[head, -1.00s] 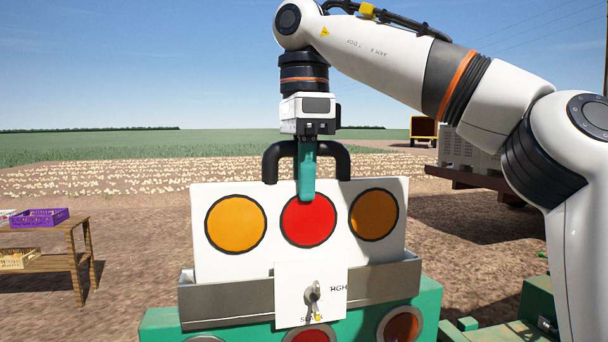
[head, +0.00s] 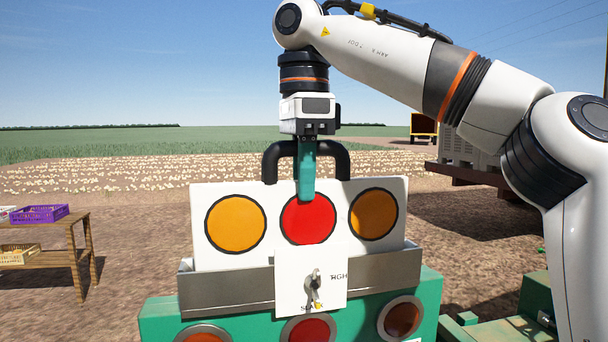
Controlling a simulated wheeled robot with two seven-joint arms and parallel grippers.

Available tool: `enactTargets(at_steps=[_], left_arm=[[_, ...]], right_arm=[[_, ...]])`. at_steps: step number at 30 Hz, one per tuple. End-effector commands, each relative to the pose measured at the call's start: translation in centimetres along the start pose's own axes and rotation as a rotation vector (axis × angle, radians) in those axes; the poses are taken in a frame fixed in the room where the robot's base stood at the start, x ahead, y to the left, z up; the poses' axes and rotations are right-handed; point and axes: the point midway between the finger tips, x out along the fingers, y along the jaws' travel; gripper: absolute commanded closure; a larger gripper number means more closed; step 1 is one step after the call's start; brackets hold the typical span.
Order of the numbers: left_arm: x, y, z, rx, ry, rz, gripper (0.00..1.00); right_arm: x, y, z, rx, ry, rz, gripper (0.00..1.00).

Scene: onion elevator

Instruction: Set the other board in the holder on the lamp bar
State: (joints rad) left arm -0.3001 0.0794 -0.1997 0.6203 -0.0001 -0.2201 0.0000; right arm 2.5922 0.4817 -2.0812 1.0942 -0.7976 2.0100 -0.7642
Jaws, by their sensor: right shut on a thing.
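The white board (head: 270,190) has an orange, a red and an orange disc and a black handle (head: 342,160) on top. My right gripper (head: 306,185), with teal fingers, is shut on the handle and holds the board upright. The grey metal holder (head: 225,291) sits on the green lamp bar (head: 158,322). The board's lower edge is hidden behind the holder's front wall, so I cannot tell whether it touches the bottom. My left gripper is not in view.
A white plate (head: 290,290) with a small lever and lettering stands in front of the holder's middle. Several round lamps (head: 402,318) show below. A wooden table (head: 75,250) with a purple crate (head: 38,214) is at the left. A truck (head: 423,127) stands far back.

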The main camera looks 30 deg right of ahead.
Motion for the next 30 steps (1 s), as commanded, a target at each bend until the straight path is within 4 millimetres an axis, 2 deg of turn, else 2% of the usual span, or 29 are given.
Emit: enactTargets(at_steps=[14,15,19,25,28,30], left_arm=[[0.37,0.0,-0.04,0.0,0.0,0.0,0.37],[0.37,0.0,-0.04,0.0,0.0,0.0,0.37],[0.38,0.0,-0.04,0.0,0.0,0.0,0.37],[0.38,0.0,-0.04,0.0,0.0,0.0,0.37],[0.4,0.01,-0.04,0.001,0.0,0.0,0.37],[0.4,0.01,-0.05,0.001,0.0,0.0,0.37]], right_arm=[[0.46,-0.01,0.03,0.001,0.002,0.002,1.0],[0.46,-0.01,0.03,0.001,0.002,0.002,0.78],[0.48,0.0,0.03,0.001,0.001,0.001,0.56],[0.51,0.01,0.03,0.001,0.001,0.001,0.55],[0.61,0.03,0.03,0.001,-0.001,-0.001,0.41],[0.59,0.02,0.03,0.001,-0.001,0.0,0.37]])
